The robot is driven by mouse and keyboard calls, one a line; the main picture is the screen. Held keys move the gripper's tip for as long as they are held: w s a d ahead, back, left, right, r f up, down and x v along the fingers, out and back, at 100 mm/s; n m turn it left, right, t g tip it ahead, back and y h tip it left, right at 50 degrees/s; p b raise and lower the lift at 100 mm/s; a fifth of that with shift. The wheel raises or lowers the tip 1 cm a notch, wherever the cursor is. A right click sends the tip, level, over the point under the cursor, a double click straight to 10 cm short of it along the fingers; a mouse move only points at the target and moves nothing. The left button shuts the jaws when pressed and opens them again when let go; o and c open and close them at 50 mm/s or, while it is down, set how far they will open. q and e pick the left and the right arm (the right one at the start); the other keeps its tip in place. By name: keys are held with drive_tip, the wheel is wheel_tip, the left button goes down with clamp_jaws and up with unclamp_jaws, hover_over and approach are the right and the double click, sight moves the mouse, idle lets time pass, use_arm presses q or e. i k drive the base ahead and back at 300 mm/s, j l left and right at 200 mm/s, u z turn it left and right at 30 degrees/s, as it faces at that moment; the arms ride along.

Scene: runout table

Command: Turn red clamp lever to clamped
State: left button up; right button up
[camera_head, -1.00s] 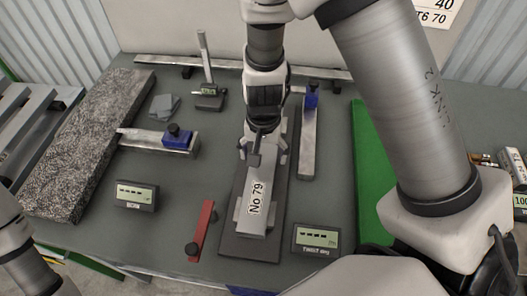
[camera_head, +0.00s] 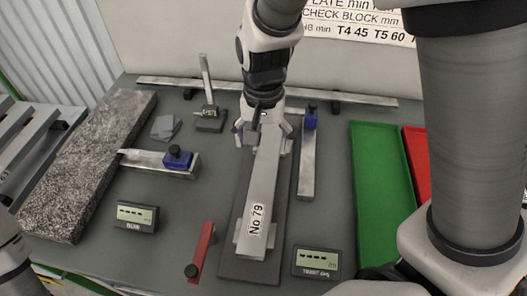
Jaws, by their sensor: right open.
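The red clamp lever (camera_head: 204,245) lies at the table's near edge, left of the dark base plate. Its black knob (camera_head: 192,271) is at its near end. A long metal bar labelled No 79 (camera_head: 262,185) lies on the dark base plate (camera_head: 282,225). My right gripper (camera_head: 264,136) is open over the far end of this bar, well beyond the lever. Its fingers spread to either side of the bar; I cannot tell whether they touch it. My left gripper is out of view; only part of my left arm shows at the left edge.
Two displays (camera_head: 137,217) (camera_head: 318,262) stand either side of the lever and plate. A blue-clamped gauge (camera_head: 178,160), a granite slab (camera_head: 88,165), a green tray (camera_head: 380,190) and a red tray (camera_head: 416,160) lie around. Grey table between the left display and lever is bare.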

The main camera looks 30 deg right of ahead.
sight(193, 272)
drive_tip(key=k+j, duration=0.65)
drive_tip(key=k, duration=0.25)
